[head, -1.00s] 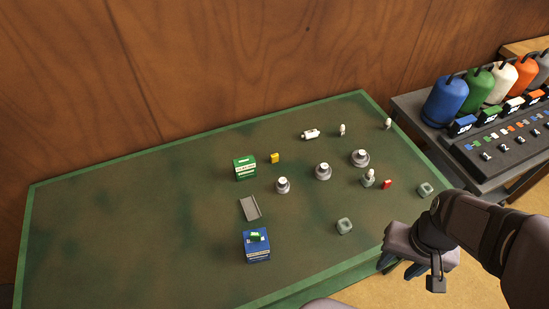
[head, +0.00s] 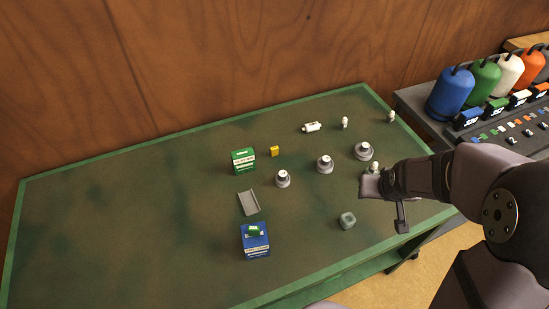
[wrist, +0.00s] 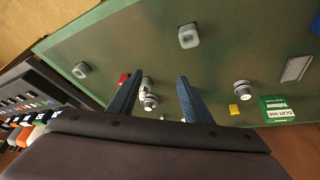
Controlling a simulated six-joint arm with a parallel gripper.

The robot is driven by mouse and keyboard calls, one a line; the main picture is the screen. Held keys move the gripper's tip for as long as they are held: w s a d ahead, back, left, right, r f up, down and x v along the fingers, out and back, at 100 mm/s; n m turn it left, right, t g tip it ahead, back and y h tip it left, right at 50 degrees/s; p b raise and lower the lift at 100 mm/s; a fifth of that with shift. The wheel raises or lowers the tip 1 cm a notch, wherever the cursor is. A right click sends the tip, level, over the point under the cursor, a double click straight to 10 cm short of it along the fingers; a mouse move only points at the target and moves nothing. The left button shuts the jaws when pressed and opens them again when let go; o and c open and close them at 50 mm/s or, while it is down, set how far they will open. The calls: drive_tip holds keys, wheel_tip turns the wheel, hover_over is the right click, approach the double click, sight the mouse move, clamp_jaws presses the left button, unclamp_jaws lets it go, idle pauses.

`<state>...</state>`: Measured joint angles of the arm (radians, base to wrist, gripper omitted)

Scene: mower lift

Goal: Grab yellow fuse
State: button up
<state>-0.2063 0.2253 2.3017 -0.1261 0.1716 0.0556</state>
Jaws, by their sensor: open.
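The yellow fuse (head: 274,151) lies on the green table, just right of the green box (head: 243,161). It also shows in the wrist view (wrist: 234,109), right of both fingers. My gripper (head: 366,187) is over the right part of the table, well to the right of the yellow fuse. In the wrist view its two blue fingers (wrist: 159,78) are spread apart with nothing gripped between them. A red fuse (wrist: 124,78) shows beside the left finger in the wrist view; in the head view my gripper and arm hide it.
Several grey round knobs (head: 324,165) stand between my gripper and the yellow fuse. A blue box (head: 255,239) and a grey tray (head: 249,202) lie left of a grey square ring (head: 347,221). A white cylinder (head: 311,127) lies behind. The table's left half is clear.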

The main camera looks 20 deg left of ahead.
sight(275, 149)
drive_tip(key=w+a+f+n+t+y+b, duration=0.1)
drive_tip(key=w+a+f, duration=0.1)
drive_tip(key=a, duration=0.3)
drive_tip(key=w+a+f+n+t+y+b, duration=0.1)
drive_tip(key=w+a+f+b, duration=0.1)
drive_tip(key=w+a+f, duration=0.1)
drive_tip(key=w+a+f+n+t+y+b, duration=0.1)
drive_tip(key=w+a+f+y, duration=0.1)
drive_tip(key=w+a, duration=0.3)
drive_tip(key=shift+a+f+b, duration=0.15)
drive_tip(key=shift+a+b, duration=0.15)
drive_tip(key=shift+a, duration=1.3)
drive_tip(key=a+f+n+y+b, duration=0.1)
drive_tip(key=a, duration=0.3)
drive_tip(key=a+f+n+y+b, duration=0.1)
drive_tip(key=a+y, duration=0.1)
drive_tip(key=a, duration=0.3)
drive_tip(key=a+n+t+y+b, duration=0.1)
drive_tip(key=a, duration=0.3)
drive_tip(key=shift+w+a+f+y, duration=0.1)
drive_tip(key=shift+a+f+y, duration=0.2)
drive_tip(key=shift+f+y, duration=0.1)
drive_tip(key=shift+a+r, duration=0.1)
drive_tip(key=shift+a, duration=0.15)
drive_tip(key=shift+p+x, duration=0.35)
drive_tip(key=shift+x, duration=0.65)
drive_tip(key=shift+p+x, duration=0.85)
drive_tip(key=shift+x, duration=1.75)
drive_tip(key=c, duration=1.1)
